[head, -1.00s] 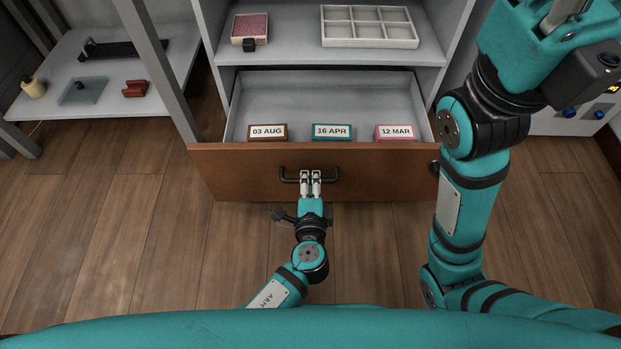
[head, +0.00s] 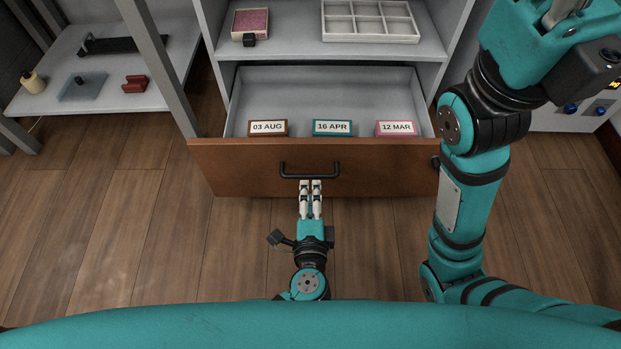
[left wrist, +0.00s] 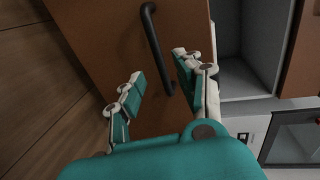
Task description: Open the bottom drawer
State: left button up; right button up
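The bottom drawer (head: 240,165) has a brown front and is pulled well out, with its grey inside in view. Its black bar handle (head: 309,176) is at the middle of the front and also shows in the left wrist view (left wrist: 154,45). My left gripper (head: 311,183) is just in front of the handle, on my side of it. In the left wrist view its fingers (left wrist: 157,75) stand apart with nothing between them, and the handle lies beyond the tips. My right arm (head: 460,190) is raised at the right; its gripper fingers are not in view.
Three date blocks, brown (head: 267,128), teal (head: 332,128) and pink (head: 396,128), sit in the drawer. The shelf above holds a white divided tray (head: 370,22) and a pink-filled box (head: 250,24). A grey post (head: 160,65) stands left of the drawer. The wooden floor in front is clear.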

pick_arm(q)
jog(key=v, duration=0.5)
jog(key=shift+s, duration=0.2)
jog(key=shift+r, duration=0.15)
